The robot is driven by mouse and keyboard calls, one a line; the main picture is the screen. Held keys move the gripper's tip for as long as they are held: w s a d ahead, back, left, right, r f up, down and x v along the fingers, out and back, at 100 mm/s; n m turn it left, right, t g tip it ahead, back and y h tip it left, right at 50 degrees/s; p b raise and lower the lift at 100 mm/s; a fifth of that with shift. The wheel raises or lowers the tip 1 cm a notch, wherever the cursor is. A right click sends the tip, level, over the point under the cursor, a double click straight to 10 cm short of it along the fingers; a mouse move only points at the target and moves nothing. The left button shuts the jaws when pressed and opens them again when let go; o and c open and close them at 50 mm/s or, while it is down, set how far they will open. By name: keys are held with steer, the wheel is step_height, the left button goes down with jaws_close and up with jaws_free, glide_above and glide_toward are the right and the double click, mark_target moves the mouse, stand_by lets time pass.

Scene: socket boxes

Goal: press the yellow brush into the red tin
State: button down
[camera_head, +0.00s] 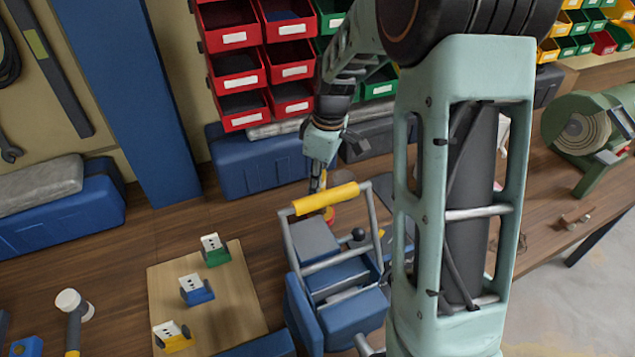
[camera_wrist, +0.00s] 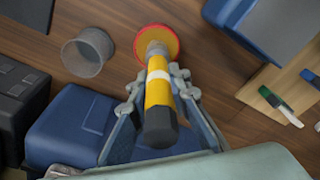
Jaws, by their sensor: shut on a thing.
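The yellow brush (camera_wrist: 158,92) has a black end nearest the wrist camera, a white band and a grey ferrule pointing away. My gripper (camera_wrist: 157,82) is shut on its yellow handle, one finger on each side; it also shows in the head view (camera_head: 317,183). The red tin (camera_wrist: 174,57), round with a yellow inside, stands on the bench beyond the brush. In the wrist view the brush's far end overlaps the tin; I cannot tell whether it touches or is inside. In the head view only a bit of the tin (camera_head: 331,216) shows behind a toolbox handle.
A grey-blue toolbox (camera_head: 343,309) with a yellow-grip handle (camera_head: 326,198) stands in front of the tin. A clear cup (camera_wrist: 88,52) is left of the tin. A blue case (camera_head: 257,168) lies behind.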

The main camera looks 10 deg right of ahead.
steer(key=shift+r+p, duration=2.4)
steer(key=shift+r, duration=1.1)
